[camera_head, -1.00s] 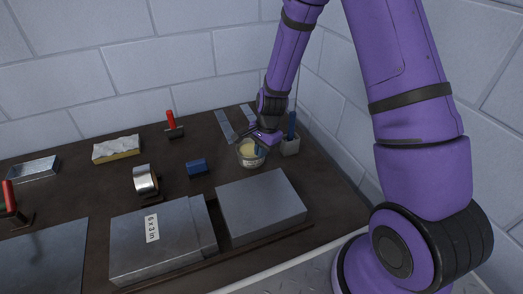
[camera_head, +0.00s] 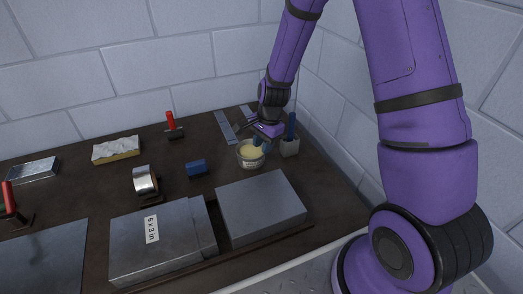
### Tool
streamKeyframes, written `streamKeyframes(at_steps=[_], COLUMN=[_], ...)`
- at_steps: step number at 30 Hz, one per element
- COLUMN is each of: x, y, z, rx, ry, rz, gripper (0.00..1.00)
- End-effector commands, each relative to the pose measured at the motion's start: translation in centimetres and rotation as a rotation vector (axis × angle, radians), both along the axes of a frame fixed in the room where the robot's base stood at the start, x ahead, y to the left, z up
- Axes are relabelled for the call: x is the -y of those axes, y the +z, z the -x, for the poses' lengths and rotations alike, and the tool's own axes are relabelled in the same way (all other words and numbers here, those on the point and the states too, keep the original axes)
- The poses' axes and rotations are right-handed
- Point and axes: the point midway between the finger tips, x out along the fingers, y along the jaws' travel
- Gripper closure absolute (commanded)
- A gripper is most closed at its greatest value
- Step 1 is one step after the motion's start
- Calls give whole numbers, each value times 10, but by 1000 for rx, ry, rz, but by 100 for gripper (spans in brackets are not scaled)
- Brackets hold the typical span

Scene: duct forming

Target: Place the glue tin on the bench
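The glue tin (camera_head: 249,160) is a small round clear-walled pot with pale yellow contents. It stands upright on the dark brown bench (camera_head: 100,184), near the right back part. My gripper (camera_head: 262,140) is just behind and above the tin, at its back right rim. The fingers are small and partly hidden by the wrist, so I cannot tell whether they touch the tin or how far apart they are.
A grey holder (camera_head: 290,146) with a blue-handled tool stands right of the tin. A blue block (camera_head: 197,167) is to its left. Grey metal boxes (camera_head: 262,203) lie in front. Metal strips (camera_head: 225,126) lie behind. The wall closes the right side.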

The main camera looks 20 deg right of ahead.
Motion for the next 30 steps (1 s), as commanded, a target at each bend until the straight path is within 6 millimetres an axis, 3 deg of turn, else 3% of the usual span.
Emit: streamKeyframes(at_steps=[12, 25, 30], x=[11, 15, 18], y=[71, 96, 136], z=[1, 4, 17], rx=[4, 13, 72], ry=[-1, 20, 125], rz=[0, 2, 17], gripper=[71, 71, 71])
